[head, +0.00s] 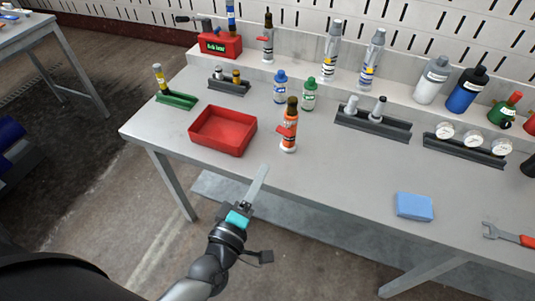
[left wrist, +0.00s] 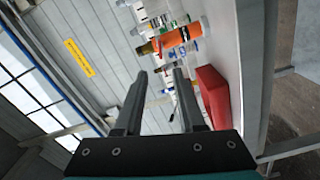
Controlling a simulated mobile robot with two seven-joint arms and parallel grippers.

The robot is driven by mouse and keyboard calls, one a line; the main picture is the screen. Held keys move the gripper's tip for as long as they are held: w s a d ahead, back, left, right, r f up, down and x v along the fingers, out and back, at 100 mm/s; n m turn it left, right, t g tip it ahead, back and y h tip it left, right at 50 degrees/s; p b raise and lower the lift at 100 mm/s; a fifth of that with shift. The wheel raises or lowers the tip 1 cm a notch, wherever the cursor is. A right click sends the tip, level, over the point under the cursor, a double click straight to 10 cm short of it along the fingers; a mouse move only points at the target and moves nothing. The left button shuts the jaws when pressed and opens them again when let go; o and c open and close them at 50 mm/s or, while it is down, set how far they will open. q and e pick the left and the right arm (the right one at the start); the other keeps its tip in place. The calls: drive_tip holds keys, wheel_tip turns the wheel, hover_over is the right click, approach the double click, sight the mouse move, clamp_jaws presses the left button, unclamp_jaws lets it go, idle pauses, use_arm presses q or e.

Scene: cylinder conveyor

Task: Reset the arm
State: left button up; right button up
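My left gripper (head: 262,170) reaches up from the bottom of the head view, in front of the table's near edge. In the left wrist view, its two fingers (left wrist: 160,76) stand apart with nothing held between them. An orange bottle with a dark top (head: 289,128) stands upright on the table beyond the fingertips, apart from them. It also shows in the left wrist view (left wrist: 178,38), beyond the fingers. My right gripper is in neither view.
A red tray (head: 222,148) sits left of the orange bottle. Dark racks (head: 372,123) and several bottles stand farther back. The near middle of the grey table (head: 340,180) is clear.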

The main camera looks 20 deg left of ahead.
use_arm(q)
drive_tip(key=s+f+m+g+h, duration=0.1)
drive_tip(key=s+f+m+g, duration=0.35)
drive_tip(key=f, duration=0.85)
drive_tip(key=s+f+m+g, duration=0.4)
drive_tip(key=s+f+m, duration=0.1)
drive_tip(key=f, duration=0.8)
drive_tip(key=s+a+f+m+g+y, duration=0.1)
drive_tip(key=s+a+f+m+g, duration=0.1)
drive_tip(key=s+f, duration=0.5)
drive_tip(key=s+a+f+m+g+y, duration=0.1)
drive_tip(key=s+f+m+g, duration=0.4)
drive_tip(key=s, duration=1)
wheel_tip(320, 180, down, 2)
drive_tip(key=shift+a+f+g, duration=0.15)
drive_tip(key=shift+a+g, duration=0.55)
drive_tip(key=shift+g, duration=0.05)
